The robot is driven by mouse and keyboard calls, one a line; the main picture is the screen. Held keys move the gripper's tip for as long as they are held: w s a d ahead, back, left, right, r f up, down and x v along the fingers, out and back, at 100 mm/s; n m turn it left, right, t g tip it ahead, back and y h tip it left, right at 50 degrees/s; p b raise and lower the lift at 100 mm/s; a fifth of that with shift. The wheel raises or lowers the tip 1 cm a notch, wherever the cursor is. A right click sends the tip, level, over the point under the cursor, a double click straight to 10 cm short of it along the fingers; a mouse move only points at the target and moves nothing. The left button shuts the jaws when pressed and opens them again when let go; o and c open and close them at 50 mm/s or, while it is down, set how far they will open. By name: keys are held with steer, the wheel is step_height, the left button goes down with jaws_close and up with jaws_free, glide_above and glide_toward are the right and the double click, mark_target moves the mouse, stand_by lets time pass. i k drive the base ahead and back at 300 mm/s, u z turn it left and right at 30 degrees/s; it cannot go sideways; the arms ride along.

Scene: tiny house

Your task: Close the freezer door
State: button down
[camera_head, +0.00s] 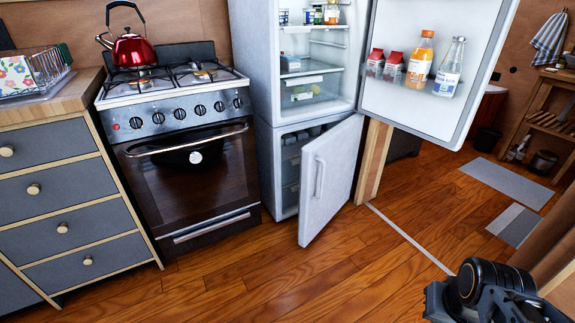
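The freezer door (331,178) is the lower white door of the fridge. It stands ajar, swung out toward me, with a vertical handle (319,178) on its outer face. The freezer compartment (291,165) behind it shows dark drawers or shelves inside. My gripper (492,296) is at the bottom right corner, partly cut off by the frame edge. It is well apart from the door, and its fingers do not show clearly.
The upper fridge door (440,85) is wide open to the right, with bottles and cartons on its shelf. A stove (187,140) with a red kettle (134,48) stands left of the fridge. A wooden post (373,162) is right of the freezer door. The wooden floor (330,270) in front is clear.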

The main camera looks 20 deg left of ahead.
mark_target(328, 163)
steer(key=u, duration=1.15)
steer(key=i, duration=1.25)
steer(key=z, duration=0.25)
